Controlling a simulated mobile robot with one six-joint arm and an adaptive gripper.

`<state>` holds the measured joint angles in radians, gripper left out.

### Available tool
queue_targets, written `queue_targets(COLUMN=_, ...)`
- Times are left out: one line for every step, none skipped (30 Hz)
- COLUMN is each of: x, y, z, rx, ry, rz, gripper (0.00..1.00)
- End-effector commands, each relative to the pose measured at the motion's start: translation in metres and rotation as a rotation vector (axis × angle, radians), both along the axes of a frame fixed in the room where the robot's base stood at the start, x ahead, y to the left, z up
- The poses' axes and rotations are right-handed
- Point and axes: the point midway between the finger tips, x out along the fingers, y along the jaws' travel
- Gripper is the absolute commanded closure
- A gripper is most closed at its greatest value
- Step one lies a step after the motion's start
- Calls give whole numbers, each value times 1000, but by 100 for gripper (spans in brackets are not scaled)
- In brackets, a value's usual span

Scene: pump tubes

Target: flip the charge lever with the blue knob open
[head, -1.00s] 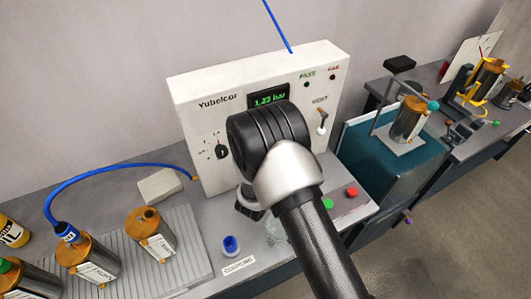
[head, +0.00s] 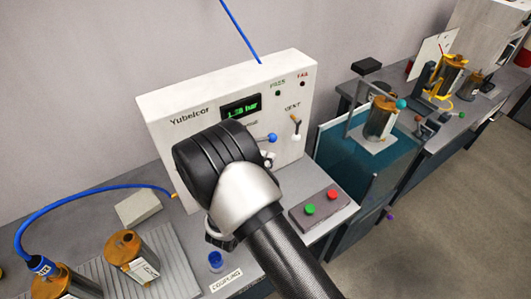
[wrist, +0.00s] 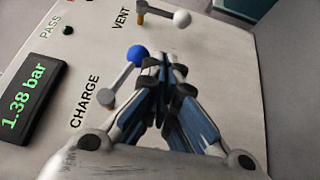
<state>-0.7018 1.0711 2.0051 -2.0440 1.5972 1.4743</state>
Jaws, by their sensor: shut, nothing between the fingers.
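The charge lever's blue knob (wrist: 138,55) shows in the wrist view on a grey arm angled up and right from its pivot, above the CHARGE label. In the head view the blue knob (head: 271,138) stands out to the right of my wrist, on the panel's front. My gripper (wrist: 164,68) is shut and empty, its fingertips close beside the knob on its right in the wrist view; I cannot tell whether they touch. In the head view my wrist hides most of the gripper.
The vent lever with its white knob (head: 296,137) is close by on the right of the white panel (head: 165,115). The display (wrist: 28,105) reads 1.38 bar. Green (head: 310,209) and red (head: 333,195) buttons sit below. A blue hose (head: 85,195) runs at left.

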Motion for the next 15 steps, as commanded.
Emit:
queue_targets(x=-11, y=6, z=0, rx=-1, ry=1, rz=5, gripper=100)
queue_targets(x=-17, y=9, z=-1, rx=-2, ry=0, rz=6, gripper=100)
queue_targets(x=-25, y=12, z=-1, rx=-2, ry=0, rz=5, gripper=100)
queue_targets(x=-30, y=15, z=-2, rx=-2, ry=0, rz=6, gripper=100)
queue_targets(x=-35, y=16, z=-2, rx=-1, ry=-1, rz=4, gripper=100)
queue_targets(x=-41, y=19, z=-2, rx=-1, ry=0, rz=5, gripper=100)
queue_targets(x=-46, y=20, z=-3, rx=-1, ry=1, rz=3, gripper=100)
queue_targets(x=-49, y=22, z=-3, rx=-1, ry=1, rz=4, gripper=100)
queue_targets(x=-53, y=23, z=-3, rx=0, ry=0, rz=3, gripper=100)
queue_targets(x=-56, y=24, z=-3, rx=0, ry=-1, rz=2, gripper=100)
queue_targets(x=-58, y=25, z=-3, rx=0, ry=-1, rz=2, gripper=100)
queue_targets(x=-61, y=26, z=-3, rx=0, ry=-1, rz=2, gripper=100)
queue_targets(x=-62, y=26, z=-3, rx=0, ry=-1, rz=1, gripper=100)
queue_targets(x=-63, y=26, z=-4, rx=1, ry=-1, rz=0, gripper=100)
queue_targets(x=-64, y=26, z=-4, rx=1, ry=-1, rz=-1, gripper=100)
